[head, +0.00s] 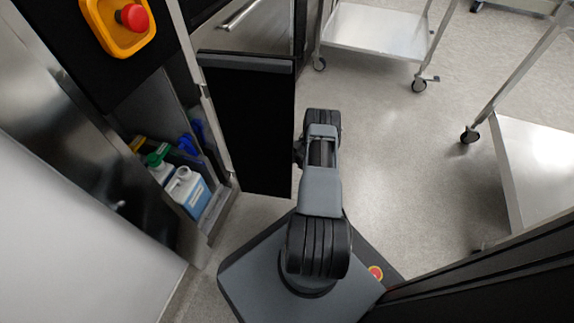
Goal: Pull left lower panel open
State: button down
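The lower panel (252,130), black with a grey top edge, stands swung out from the cabinet front. Its free edge is on the right, near my arm. Behind it to the left, the cabinet's lower compartment is exposed, with a blue-and-white jug (188,190) and other bottles inside. My arm reaches forward from my base, just right of the panel. A small dark part of its end (299,152) shows by the panel's free edge. My arm hides the fingers, so I cannot tell whether they are open or touching the panel.
A red emergency button on a yellow plate (120,25) is above the compartment. Steel carts stand at the top (375,28) and right (540,165). A dark structure (490,285) is close at lower right. The floor (400,150) between my arm and the carts is clear.

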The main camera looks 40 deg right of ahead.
jog(key=shift+w, duration=0.1)
dwell(0.3)
jog(key=c, duration=1.2)
grip_release()
jog(key=shift+r, duration=0.25)
jog(key=r+p, duration=0.2)
jog(key=r, duration=0.1)
jog(key=r+p, duration=0.1)
jog(key=shift+s+a+r, duration=0.1)
jog(key=shift+s+r, duration=0.05)
jog(key=shift+s, duration=0.15)
jog(key=s+a+r+p, duration=0.5)
jog(key=s+r+p, duration=0.2)
jog(key=s, duration=0.5)
jog(key=shift+a+r, duration=0.4)
jog(key=shift+r, duration=0.2)
